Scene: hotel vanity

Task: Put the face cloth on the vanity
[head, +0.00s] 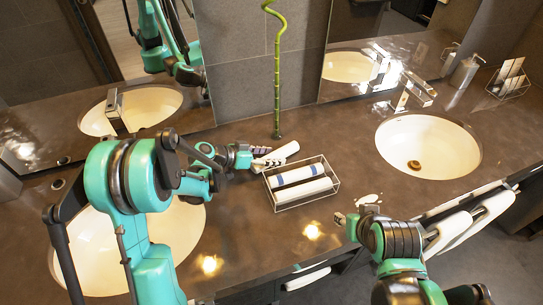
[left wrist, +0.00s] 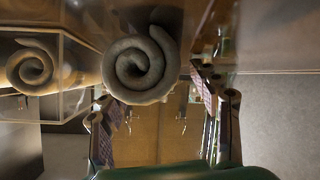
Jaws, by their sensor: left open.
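A white rolled face cloth (head: 283,151) lies at an angle just behind the wire tray (head: 307,202) in the head view, outside it. In the left wrist view its spiral end (left wrist: 140,62) faces the camera, close to the tray wall. My left gripper (head: 263,157) is at the left end of this roll, its fingers (left wrist: 155,105) apart. I cannot tell whether the roll touches the counter. Two more rolls (head: 300,174) lie in the tray; one spiral end (left wrist: 35,68) shows in the left wrist view. My right gripper (head: 354,211) is over the counter's front edge; its jaw state is unclear.
The brown vanity counter (head: 245,222) has a sink at left, partly behind my left arm, and another sink (head: 425,146) at right. A green bamboo stalk (head: 277,80) stands behind the tray. Towels (head: 470,220) hang at the front right. Counter between tray and right sink is mostly clear.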

